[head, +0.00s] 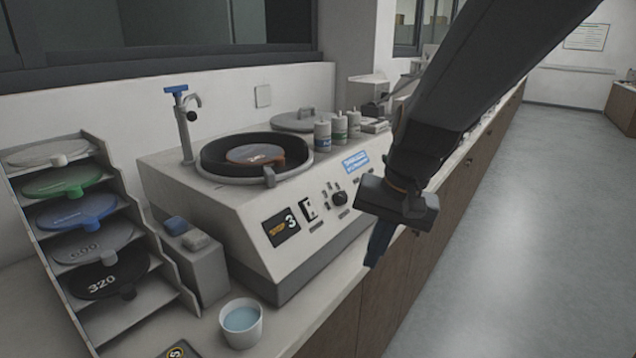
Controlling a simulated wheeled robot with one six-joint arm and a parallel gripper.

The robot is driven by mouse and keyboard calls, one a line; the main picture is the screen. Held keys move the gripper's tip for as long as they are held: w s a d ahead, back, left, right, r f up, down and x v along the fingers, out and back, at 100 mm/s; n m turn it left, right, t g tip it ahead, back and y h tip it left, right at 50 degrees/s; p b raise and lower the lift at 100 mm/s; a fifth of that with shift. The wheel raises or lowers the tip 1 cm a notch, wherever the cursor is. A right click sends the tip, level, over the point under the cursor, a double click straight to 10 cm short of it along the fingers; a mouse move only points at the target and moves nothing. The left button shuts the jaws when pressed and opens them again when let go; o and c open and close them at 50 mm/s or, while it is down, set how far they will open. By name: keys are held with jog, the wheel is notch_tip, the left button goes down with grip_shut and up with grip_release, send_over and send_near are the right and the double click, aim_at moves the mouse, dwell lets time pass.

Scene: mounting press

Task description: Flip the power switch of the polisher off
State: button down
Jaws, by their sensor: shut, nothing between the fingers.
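The polisher (225,230) is a light grey machine on the bench, with a dark round platen on top and a sloped front panel. A small black-and-white rocker (309,209), which looks like the power switch, sits on this panel between a black label marked 3 and a black knob (340,198). Its on or off position is too small to tell. My gripper (379,246) is shut and empty, pointing down in front of the panel's right part. It is to the right of the rocker and apart from it. My arm hides part of the bench behind.
A rack of coloured discs (85,215) stands left of the polisher, beside a grey block. A white cup of bluish liquid (241,322) stands near the bench's front edge. Several small bottles (339,130) stand behind the panel. The floor at right is clear.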

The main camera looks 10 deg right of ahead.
jog(key=w+a+r+m+t+y+p, duration=0.1)
jog(key=w+r+m, duration=0.1)
jog(key=r, duration=0.6)
jog(key=w+a+r+m+t+y+p, duration=0.1)
jog(key=w+r, duration=0.3)
jog(key=r, duration=0.4)
jog(key=shift+w+a+r+m+t+y+p, duration=0.25)
jog(key=shift+w+r+m+t+y+p, duration=0.15)
jog(key=shift+m, duration=0.3)
jog(key=shift+f, duration=0.15)
jog(key=p, duration=0.2)
send_near(309, 205)
jog(key=x, duration=0.4)
jog(key=shift+x, duration=0.9)
